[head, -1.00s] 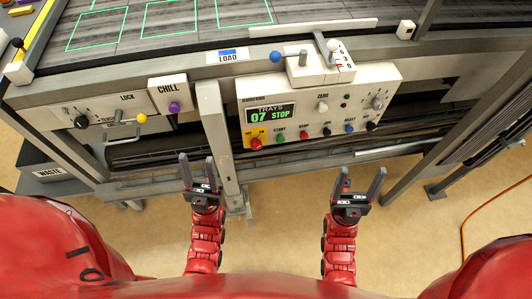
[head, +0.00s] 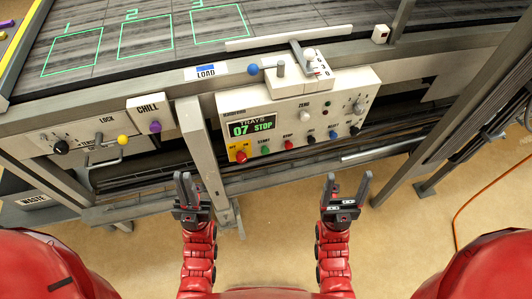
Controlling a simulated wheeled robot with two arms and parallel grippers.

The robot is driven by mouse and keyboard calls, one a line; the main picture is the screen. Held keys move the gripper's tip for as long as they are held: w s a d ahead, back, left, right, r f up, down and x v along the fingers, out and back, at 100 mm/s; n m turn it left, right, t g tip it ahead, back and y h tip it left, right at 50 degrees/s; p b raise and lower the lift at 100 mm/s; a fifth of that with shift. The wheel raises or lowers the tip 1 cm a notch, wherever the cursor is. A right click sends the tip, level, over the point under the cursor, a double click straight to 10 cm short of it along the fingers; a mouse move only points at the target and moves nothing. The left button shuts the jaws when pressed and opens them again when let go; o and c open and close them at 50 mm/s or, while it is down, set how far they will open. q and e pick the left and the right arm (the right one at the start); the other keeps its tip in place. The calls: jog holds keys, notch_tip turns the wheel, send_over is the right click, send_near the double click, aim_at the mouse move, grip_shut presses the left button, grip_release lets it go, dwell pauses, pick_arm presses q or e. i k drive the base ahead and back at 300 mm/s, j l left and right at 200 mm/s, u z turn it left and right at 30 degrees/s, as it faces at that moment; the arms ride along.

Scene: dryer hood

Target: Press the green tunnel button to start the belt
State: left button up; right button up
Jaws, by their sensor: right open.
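The green button (head: 265,150) sits under the START label on the lower row of the control panel (head: 290,115). It is between a red knob (head: 241,157) on a yellow plate and a red button (head: 288,145). The panel display (head: 252,126) reads TRAYS 07 STOP. My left gripper (head: 186,176) is below and left of the panel, apart from the green button. Its fingers stand close together with nothing seen between them; whether it is fully shut is unclear. My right gripper (head: 348,178) is open and empty, below the panel's right part.
A grey upright post (head: 203,150) stands between my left gripper and the panel. A CHILL box (head: 150,115) with a purple knob and a lever with a yellow ball (head: 122,139) lie to the left. The belt (head: 110,70) is behind.

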aim_at(265, 151)
jog(key=k+j+z, duration=0.15)
jog(key=j+z, duration=0.25)
jog(key=k+j+z, duration=0.15)
jog(key=j+z, duration=0.25)
jog(key=k+j+z, duration=0.2)
jog(key=z, duration=0.25)
